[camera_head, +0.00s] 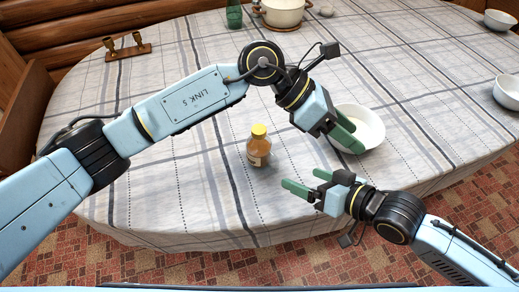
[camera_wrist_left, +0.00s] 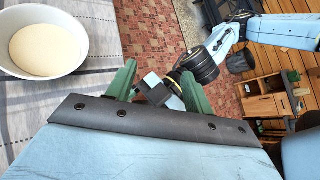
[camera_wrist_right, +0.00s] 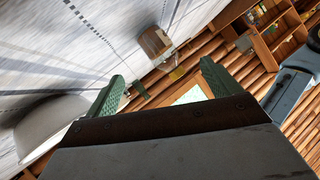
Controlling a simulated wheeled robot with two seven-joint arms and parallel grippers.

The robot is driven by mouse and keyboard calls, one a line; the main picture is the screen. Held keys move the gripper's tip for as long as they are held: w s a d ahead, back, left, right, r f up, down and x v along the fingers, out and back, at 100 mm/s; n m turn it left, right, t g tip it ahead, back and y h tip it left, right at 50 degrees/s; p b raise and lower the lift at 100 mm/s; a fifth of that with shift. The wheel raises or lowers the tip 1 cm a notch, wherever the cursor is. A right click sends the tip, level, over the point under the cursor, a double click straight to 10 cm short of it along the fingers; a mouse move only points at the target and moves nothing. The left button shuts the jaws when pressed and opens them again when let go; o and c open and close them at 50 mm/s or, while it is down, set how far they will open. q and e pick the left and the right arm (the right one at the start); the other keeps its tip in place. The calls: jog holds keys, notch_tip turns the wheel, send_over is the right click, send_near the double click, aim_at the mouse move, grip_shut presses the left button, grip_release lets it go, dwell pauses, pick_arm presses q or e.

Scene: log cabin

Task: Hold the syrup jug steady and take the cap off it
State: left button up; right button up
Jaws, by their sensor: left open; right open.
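My left gripper (camera_head: 348,134) is open and empty, in front of the white bowl and apart from the jug. My right gripper (camera_head: 306,180) is open and empty, to the right of and nearer than the jug, its fingers pointing left. The jug is not visible in the left wrist view.
The white bowl (camera_head: 372,115), with pale contents in the left wrist view (camera_wrist_left: 48,47), stands close to my left gripper. The cloth left of the jug is clear.

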aim_at(272, 153)
pick_arm(q)
jog(key=w+a+f+t+y, duration=0.1)
jog(key=w+a+y, duration=0.2)
jog(key=a, duration=0.2)
jog(key=w+a+f+m+t+y, duration=0.1)
jog(key=w+a+y, duration=0.3)
jog(key=a, duration=0.1)
jog(key=w+a+f+t+y, duration=0.1)
jog(key=w+a+y, duration=0.2)
jog(key=a, duration=0.2)
jog(key=shift+w+m+t+y, duration=0.3)
jog(key=shift+m+t+y, duration=0.1)
jog(key=shift+w+a+r, duration=0.1)
jog(key=shift+a+r, duration=0.05)
jog(key=shift+a, duration=0.1)
pick_arm(e)
jog(key=shift+m+y, duration=0.4)
jog(key=shift+y, duration=0.3)
jog(key=x, duration=0.4)
jog(key=w+d+x, duration=0.1)
jog(key=x, duration=0.3)
jog(key=w+r+x, duration=0.1)
jog(key=x, duration=0.3)
jog(key=shift+w+f, duration=0.1)
jog(key=shift+w, duration=0.25)
jog(key=shift+f, duration=0.1)
grip_shut()
